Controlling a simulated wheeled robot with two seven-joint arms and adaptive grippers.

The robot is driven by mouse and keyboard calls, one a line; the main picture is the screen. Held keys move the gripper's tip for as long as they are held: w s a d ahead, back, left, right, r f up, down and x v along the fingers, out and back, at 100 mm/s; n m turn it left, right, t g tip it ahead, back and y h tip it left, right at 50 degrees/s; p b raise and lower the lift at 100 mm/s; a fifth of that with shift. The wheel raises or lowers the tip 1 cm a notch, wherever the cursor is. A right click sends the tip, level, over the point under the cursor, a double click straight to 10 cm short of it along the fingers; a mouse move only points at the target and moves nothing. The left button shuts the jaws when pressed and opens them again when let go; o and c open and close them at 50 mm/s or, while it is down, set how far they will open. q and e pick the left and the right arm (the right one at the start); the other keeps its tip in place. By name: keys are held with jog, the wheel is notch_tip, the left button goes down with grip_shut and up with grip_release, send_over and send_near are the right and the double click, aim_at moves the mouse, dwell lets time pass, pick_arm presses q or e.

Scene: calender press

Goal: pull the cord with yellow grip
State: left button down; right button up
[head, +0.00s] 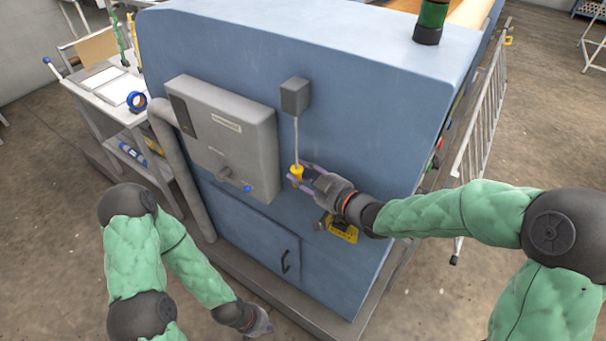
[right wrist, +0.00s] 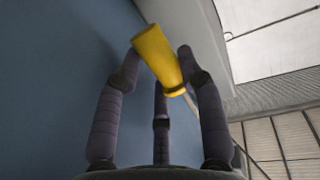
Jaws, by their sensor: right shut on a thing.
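The yellow grip (head: 297,172) hangs on a thin pale cord (head: 296,131) below a small grey box (head: 295,96) on the blue machine's end panel. My right gripper (head: 303,174) is at the grip and shut on it. In the right wrist view the yellow grip (right wrist: 158,58) sits tilted between the gripper's dark fingers (right wrist: 160,75). My left gripper (head: 262,326) is low at the bottom of the head view, empty, far below the cord; its fingers are too small to tell open or shut.
A grey control box (head: 225,135) with a knob and blue button is mounted left of the cord. A yellow-black device (head: 341,230) sits just below my right gripper. A cart (head: 110,95) stands at left, a railing (head: 485,120) at right. The floor at left is clear.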

jog(key=o, duration=1.2)
jog(key=shift+s+a, duration=0.1)
jog(key=v, duration=1.2)
jog(key=shift+f, duration=0.1)
